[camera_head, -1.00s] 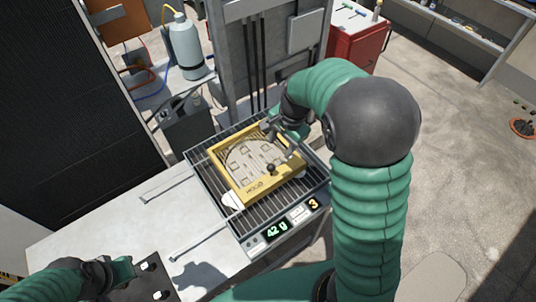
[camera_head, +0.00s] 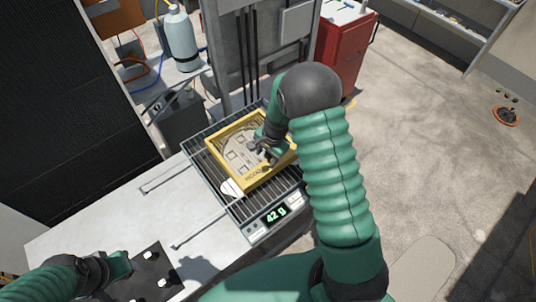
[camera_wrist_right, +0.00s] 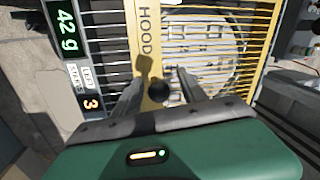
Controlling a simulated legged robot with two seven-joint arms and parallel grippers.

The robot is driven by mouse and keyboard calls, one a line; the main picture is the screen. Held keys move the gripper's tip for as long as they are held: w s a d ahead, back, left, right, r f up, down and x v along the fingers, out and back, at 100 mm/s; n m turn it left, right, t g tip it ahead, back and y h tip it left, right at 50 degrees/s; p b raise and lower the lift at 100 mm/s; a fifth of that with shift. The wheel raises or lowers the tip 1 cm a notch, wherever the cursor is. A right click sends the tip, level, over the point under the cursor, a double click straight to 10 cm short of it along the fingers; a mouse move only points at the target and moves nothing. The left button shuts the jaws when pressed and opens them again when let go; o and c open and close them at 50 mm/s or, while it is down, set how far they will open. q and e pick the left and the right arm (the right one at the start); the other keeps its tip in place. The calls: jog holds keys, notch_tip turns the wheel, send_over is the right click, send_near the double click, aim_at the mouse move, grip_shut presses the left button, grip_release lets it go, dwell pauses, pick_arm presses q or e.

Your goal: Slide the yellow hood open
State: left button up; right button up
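The yellow hood (camera_head: 243,183) is a square yellow frame around a pale round-patterned panel, lying on a slatted grey unit (camera_head: 206,160) with a "42 g" display. In the right wrist view the hood's edge (camera_wrist_right: 146,22) reads "HOOD", and a round black knob (camera_wrist_right: 158,91) stands on that edge. My right gripper (camera_wrist_right: 157,83) is open, its two fingers on either side of the knob; contact is not visible. In the head view the right gripper (camera_head: 262,150) hangs over the hood and partly hides it. My left gripper (camera_head: 127,263) is at lower left, its fingers unclear.
Two thin metal rails (camera_head: 208,231) run left from the unit over the pale bench (camera_head: 100,225). A black plate (camera_head: 150,272) with white knobs lies beside my left gripper. A grey cylinder (camera_head: 181,40) and a red cabinet (camera_head: 343,45) stand behind.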

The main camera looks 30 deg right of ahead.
jog(key=shift+a, duration=0.2)
jog(key=shift+c, duration=2.3)
jog(key=shift+d, duration=0.6)
jog(key=c, duration=0.5)
jog(key=shift+d, duration=0.4)
grip_shut()
jog(key=shift+a, duration=0.3)
pick_arm(q)
jog(key=shift+d, duration=0.15)
